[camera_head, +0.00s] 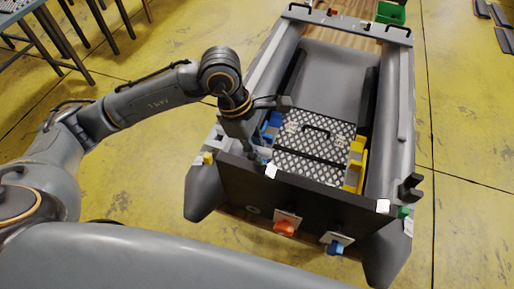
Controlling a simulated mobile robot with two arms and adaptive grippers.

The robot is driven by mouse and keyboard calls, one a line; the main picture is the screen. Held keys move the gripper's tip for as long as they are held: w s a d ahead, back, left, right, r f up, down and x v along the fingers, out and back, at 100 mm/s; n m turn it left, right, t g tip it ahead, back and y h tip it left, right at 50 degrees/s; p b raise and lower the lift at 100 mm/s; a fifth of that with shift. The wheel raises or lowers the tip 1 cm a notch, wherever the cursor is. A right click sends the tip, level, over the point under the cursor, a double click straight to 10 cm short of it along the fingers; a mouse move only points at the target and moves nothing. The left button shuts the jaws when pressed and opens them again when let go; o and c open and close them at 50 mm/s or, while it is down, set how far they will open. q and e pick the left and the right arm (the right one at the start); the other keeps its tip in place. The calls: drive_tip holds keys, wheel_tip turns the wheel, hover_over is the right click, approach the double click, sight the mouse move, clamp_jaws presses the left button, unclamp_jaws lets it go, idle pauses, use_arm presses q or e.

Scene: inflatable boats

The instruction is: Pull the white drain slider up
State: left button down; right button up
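The grey inflatable boat (397,110) stands with its dark transom (240,183) toward me. Small white pieces sit on the transom: one on the top edge at left (271,170), one on the top edge at right (382,206). Lower down are a white plate (289,215) with an orange part and a white plate (338,238) with a blue part. I cannot tell which white piece is the drain slider. My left gripper (261,155) points down at the transom's left end, close to the upper left white piece. Its fingers are too small to read. My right gripper is out of view.
Inside the boat lie checkered metal plates (312,147), with blue clamps (271,124) and yellow clamps (354,172) beside them. A green bin (391,13) is beyond the far end. Dark table legs stand at upper left.

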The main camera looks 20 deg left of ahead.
use_arm(q)
drive_tip(key=shift+r, duration=0.1)
drive_tip(key=shift+r+p, duration=1.25)
drive_tip(key=shift+r, duration=1.15)
drive_tip(key=c, duration=1.2)
unclamp_jaws()
drive_tip(key=shift+s, duration=0.1)
drive_tip(key=shift+o, duration=0.2)
wheel_tip(320, 180, up, 7)
drive_tip(key=p, duration=0.3)
drive_tip(key=shift+f, duration=0.15)
